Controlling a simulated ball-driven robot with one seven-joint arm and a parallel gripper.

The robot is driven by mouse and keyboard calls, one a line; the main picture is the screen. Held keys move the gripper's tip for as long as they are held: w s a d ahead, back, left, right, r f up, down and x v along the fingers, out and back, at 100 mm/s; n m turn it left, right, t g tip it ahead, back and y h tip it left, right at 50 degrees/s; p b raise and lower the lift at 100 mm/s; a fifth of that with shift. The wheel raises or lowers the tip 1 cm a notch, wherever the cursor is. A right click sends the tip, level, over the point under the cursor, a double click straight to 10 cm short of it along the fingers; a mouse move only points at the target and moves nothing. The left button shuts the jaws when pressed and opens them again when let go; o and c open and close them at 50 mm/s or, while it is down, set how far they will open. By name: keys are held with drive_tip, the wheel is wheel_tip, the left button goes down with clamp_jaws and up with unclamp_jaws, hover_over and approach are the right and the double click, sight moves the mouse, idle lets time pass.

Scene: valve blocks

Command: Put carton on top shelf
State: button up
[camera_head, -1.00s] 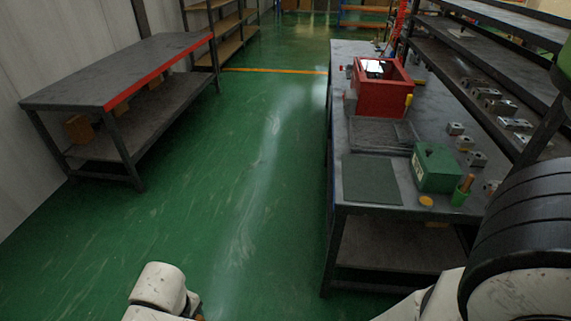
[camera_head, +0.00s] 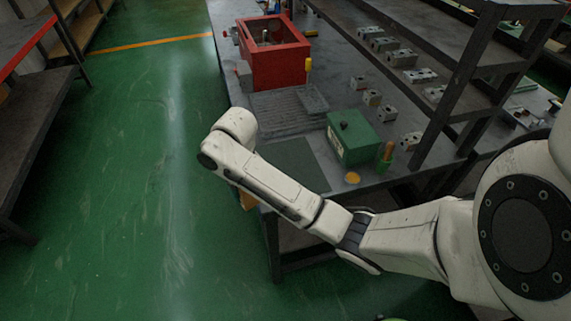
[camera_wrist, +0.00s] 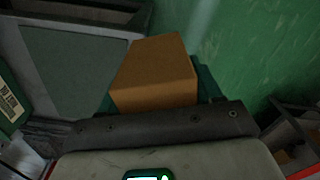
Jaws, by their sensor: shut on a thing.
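The carton (camera_wrist: 155,70) is a plain orange-brown box in the wrist view. My gripper (camera_wrist: 157,92) is shut on it, with dark green finger parts showing at its sides. In the head view only a small orange patch of the carton (camera_head: 248,200) shows below my arm's end, by the bench's front left corner. My gripper is hidden there behind the arm. A dark shelf rack (camera_head: 465,85) stands along the right side of the bench, with boards at different heights. Its upper boards are cut by the picture's top edge.
The bench (camera_head: 225,50) holds a red open box (camera_head: 275,65), a green box (camera_head: 352,140), a dark green mat (camera_head: 290,155) and several metal valve blocks (camera_head: 385,45). Another table (camera_head: 35,120) stands at left. Green floor (camera_head: 140,130) between them is clear.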

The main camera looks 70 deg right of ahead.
drive_tip(key=s+d+r+m+p, duration=0.2)
drive_tip(key=s+d+r+m, duration=0.2)
drive_tip(key=s+d, duration=0.85)
drive_tip(key=w+d+f+b, duration=0.2)
drive_tip(key=w+f, duration=0.1)
drive_tip(key=w, duration=0.1)
drive_tip(key=w+d+f+b, duration=0.1)
drive_tip(key=w+d+f, duration=0.2)
drive_tip(key=w, duration=0.1)
drive_tip(key=w+d+f+b, duration=0.2)
drive_tip(key=w+f, duration=0.1)
drive_tip(key=shift+w+d+f+b, duration=0.15)
drive_tip(key=shift+w+d+b, duration=0.15)
drive_tip(key=shift+w+d, duration=0.1)
drive_tip(key=shift+w+d+f, duration=0.1)
drive_tip(key=shift+f, duration=1.65)
drive_tip(key=shift+f, duration=0.2)
drive_tip(key=o, duration=1.3)
drive_tip(key=shift+c, duration=0.2)
